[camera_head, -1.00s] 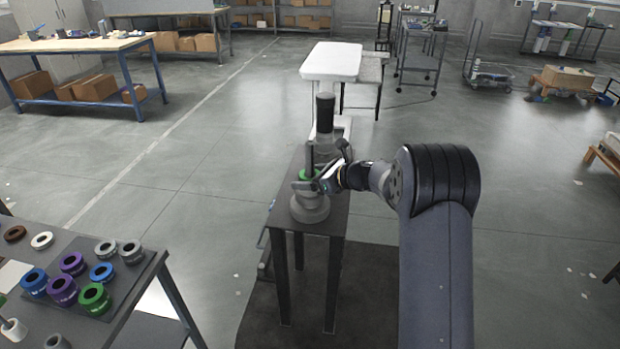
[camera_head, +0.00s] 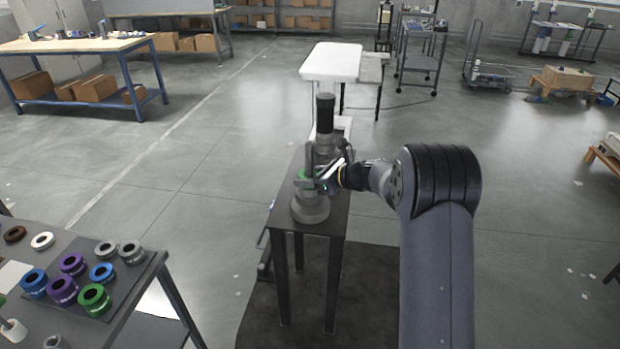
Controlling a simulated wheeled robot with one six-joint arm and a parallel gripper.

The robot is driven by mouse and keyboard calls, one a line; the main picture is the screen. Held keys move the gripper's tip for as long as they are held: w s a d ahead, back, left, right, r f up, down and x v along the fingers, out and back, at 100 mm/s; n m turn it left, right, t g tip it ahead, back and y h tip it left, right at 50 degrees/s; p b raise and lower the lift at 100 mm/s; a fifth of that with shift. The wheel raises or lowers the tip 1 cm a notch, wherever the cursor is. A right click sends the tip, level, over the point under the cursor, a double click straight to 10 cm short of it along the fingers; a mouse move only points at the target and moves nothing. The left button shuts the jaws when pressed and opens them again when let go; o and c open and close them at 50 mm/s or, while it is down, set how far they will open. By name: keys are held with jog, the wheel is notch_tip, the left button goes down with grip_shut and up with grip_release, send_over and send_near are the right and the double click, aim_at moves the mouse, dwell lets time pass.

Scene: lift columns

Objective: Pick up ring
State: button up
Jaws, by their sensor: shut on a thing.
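A green ring (camera_head: 303,176) sits around the upright post (camera_head: 310,158) of a grey column base (camera_head: 310,209) on a narrow dark table. My gripper (camera_head: 312,183) is at this post from the right, shut on the green ring. My fingers hide most of the ring, so I cannot tell whether it is lifted off its seat. More rings lie on the left table, including another green ring (camera_head: 94,298), a purple ring (camera_head: 63,290), a blue ring (camera_head: 102,273) and a white ring (camera_head: 42,240).
A second column with a black top (camera_head: 325,114) stands just behind the gripper. The dark table (camera_head: 335,226) is narrow, with a white table (camera_head: 332,60) beyond it. The ring table (camera_head: 140,285) is at the lower left. Open floor lies between the tables.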

notch_tip(320, 180, up, 18)
jog(key=shift+f, duration=0.1)
dwell(0.5)
jog(key=shift+d, duration=0.1)
